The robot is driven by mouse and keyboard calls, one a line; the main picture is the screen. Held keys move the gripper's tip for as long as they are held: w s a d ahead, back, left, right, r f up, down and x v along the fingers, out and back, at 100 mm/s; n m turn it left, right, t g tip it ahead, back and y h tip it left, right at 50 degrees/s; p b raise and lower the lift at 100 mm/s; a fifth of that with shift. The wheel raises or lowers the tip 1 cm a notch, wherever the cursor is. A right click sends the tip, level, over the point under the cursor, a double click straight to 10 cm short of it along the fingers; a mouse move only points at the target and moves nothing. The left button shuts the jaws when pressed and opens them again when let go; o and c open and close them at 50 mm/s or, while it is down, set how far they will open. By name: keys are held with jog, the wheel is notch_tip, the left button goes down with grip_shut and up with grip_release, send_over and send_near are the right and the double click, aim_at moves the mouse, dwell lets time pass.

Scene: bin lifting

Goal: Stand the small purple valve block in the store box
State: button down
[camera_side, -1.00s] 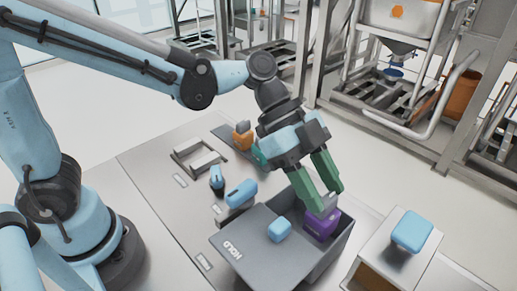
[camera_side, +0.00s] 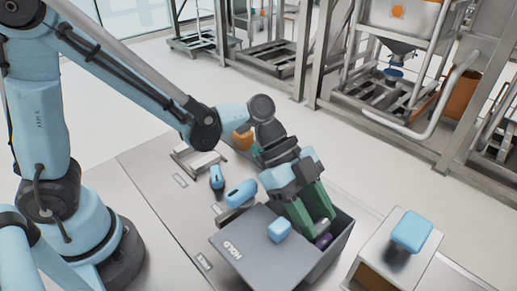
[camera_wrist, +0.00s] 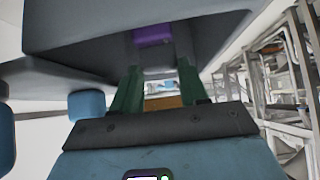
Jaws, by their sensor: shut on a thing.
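The small purple valve block (camera_side: 323,241) is down inside the grey store box (camera_side: 339,252), low in its open part, mostly hidden by my fingers and the box walls. My gripper (camera_side: 318,228) points down into the box with its green fingers, shut on the grey upper part of the block. In the wrist view the purple block (camera_wrist: 153,36) shows just beyond the fingertips (camera_wrist: 158,68), with grey box walls around it. I cannot tell whether the block touches the box floor.
A grey panel marked HOLD (camera_side: 250,243) covers the box's left side, with a light blue block (camera_side: 280,230) on it. A stand with another blue block (camera_side: 411,230) is at right. Blue parts (camera_side: 240,193) and an orange part (camera_side: 242,140) lie behind.

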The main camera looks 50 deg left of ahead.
jog(key=shift+f, duration=0.1)
jog(key=c, duration=0.9)
grip_release()
jog(key=shift+o, duration=0.2)
jog(key=v, duration=1.2)
jog(key=s+a+f+n+t+y, duration=0.2)
jog(key=a+n+t+y, duration=0.5)
jog(key=a+n, duration=0.8)
jog(key=n+y, duration=0.2)
jog(key=n, duration=0.1)
jog(key=shift+a+f, duration=0.25)
jog(key=shift+a, duration=0.15)
